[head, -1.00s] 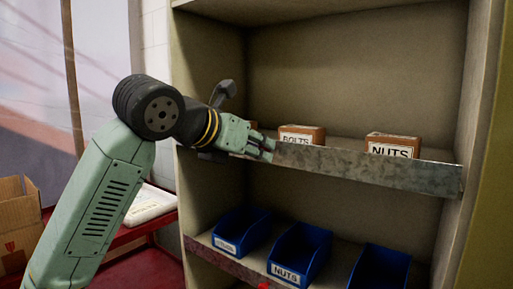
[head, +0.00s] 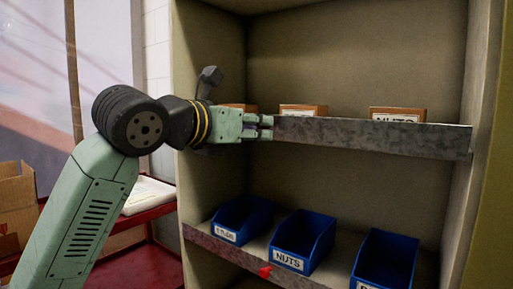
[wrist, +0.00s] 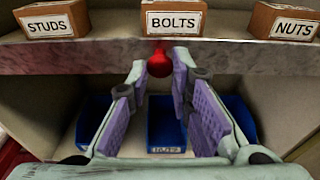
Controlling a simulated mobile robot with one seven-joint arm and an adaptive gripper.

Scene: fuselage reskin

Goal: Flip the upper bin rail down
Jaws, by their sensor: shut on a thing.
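The upper bin rail (head: 370,136) is a grey, worn metal strip along the front of the upper shelf. In the wrist view the rail (wrist: 70,58) runs across the top with a red knob (wrist: 159,64) at its lower edge. My gripper (head: 268,127) is at the rail's left part in the head view. In the wrist view my gripper's fingertips (wrist: 161,68) are on both sides of the red knob, shut on it. The knob is hidden behind the fingers in the head view.
Boxes labelled studs (wrist: 46,23), bolts (wrist: 173,20) and nuts (wrist: 287,24) stand behind the rail. Blue bins (head: 304,240) sit on the lower shelf behind a lower rail (head: 235,252) with a red knob (head: 265,271). A cardboard box (head: 15,205) is at left.

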